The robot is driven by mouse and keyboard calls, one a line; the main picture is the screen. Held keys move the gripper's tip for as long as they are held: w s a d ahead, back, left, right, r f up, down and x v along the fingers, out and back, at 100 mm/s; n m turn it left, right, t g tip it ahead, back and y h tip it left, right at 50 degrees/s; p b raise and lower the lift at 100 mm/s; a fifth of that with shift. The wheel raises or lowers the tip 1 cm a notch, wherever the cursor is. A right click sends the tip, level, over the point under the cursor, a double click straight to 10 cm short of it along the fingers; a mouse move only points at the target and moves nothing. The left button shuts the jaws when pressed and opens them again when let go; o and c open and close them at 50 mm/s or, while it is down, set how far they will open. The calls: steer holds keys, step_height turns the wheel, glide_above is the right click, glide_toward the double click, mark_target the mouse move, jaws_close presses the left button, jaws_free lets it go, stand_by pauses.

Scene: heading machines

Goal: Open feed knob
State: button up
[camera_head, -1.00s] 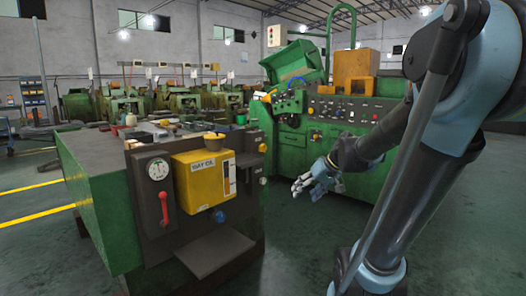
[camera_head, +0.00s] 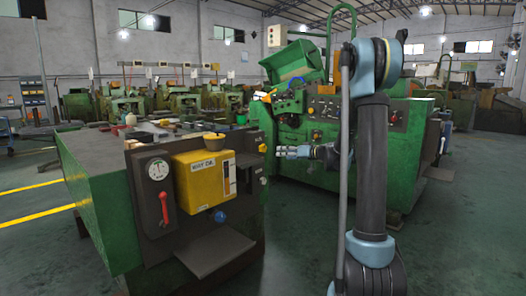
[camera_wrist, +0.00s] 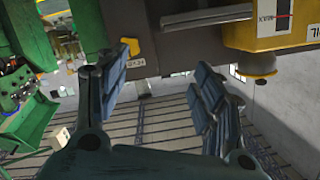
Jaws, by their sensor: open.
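A green machine has a dark front panel (camera_head: 150,180) that also shows in the wrist view (camera_wrist: 190,45). A blue knob (camera_head: 220,216) sits below the yellow WAY OIL box (camera_head: 198,183). No readable label tells me which is the feed knob. My gripper (camera_head: 281,152) points left, just right of the upper yellow knob in the picture; the gap in depth is unclear. In the wrist view my gripper (camera_wrist: 162,90) is open, with nothing between its fingers.
A gauge (camera_head: 158,169) and red lever (camera_head: 164,209) are on the panel's left. A shelf (camera_head: 215,250) juts out below. Another green machine (camera_head: 300,140) with a control panel stands behind my gripper. The floor to the right is open.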

steer(key=t+y, duration=0.1)
steer(key=t, duration=0.1)
glide_toward(265, 147)
steer(key=x, duration=1.1)
steer(key=shift+a+f, duration=0.1)
steer(key=shift+a, duration=0.05)
steer(key=shift+c, duration=0.5)
